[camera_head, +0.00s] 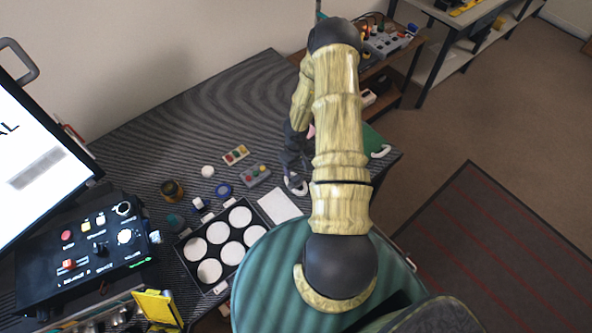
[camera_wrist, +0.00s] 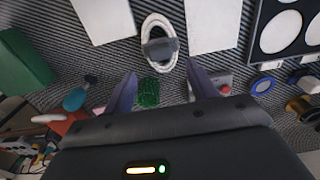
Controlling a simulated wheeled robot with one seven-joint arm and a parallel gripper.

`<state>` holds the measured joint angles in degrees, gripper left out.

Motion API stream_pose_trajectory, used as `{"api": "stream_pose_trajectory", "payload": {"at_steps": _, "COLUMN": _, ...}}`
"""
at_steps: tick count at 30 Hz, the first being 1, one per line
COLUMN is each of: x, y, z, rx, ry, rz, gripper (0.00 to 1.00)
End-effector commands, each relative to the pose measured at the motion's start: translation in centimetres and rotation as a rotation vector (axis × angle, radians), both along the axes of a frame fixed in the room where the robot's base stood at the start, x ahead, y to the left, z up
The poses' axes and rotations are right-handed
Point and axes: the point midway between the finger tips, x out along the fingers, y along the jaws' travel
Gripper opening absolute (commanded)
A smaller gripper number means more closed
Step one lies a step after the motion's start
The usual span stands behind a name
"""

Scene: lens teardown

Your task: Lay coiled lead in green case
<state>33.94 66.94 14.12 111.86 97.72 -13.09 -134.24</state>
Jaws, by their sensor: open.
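The coiled lead (camera_wrist: 148,24) is a white oval coil with a grey band across its middle, lying on the dark ribbed table top in the wrist view. Part of it shows beside my gripper in the head view (camera_head: 299,190). My gripper (camera_wrist: 161,70) is open and empty, its two purple-grey fingers pointing towards the coil, apart from it. In the head view my gripper (camera_head: 293,178) is partly hidden by my arm. A green block-like thing, likely the green case (camera_wrist: 24,62), is at the left in the wrist view. In the head view a green surface (camera_head: 372,140) shows right of my arm, mostly hidden.
White sheets (camera_wrist: 105,18) and (camera_wrist: 213,24) flank the coil. A black tray with white discs (camera_head: 240,262) lies nearby. A small green thing (camera_wrist: 149,92) shows between my fingers. A grey button box (camera_head: 255,175) and a control panel (camera_head: 85,255) stand left.

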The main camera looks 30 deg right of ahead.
Motion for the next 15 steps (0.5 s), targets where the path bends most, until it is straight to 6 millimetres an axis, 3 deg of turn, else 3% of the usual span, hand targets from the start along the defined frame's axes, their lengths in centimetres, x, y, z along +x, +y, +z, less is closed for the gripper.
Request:
{"api": "stream_pose_trajectory", "payload": {"at_steps": 1, "x": 0.0, "y": -0.1, "z": 1.3, "rx": 0.001, "ry": -0.003, "rz": -0.006, "gripper": 0.57}}
{"api": "stream_pose_trajectory", "payload": {"at_steps": 6, "x": 0.0, "y": -0.1, "z": 4.1, "rx": 0.0, "ry": -0.002, "rz": -0.003, "gripper": 0.57}}
{"api": "stream_pose_trajectory", "payload": {"at_steps": 15, "x": 0.0, "y": 0.0, "z": 5.1, "rx": 0.001, "ry": 0.0, "rz": 0.0, "gripper": 0.57}}
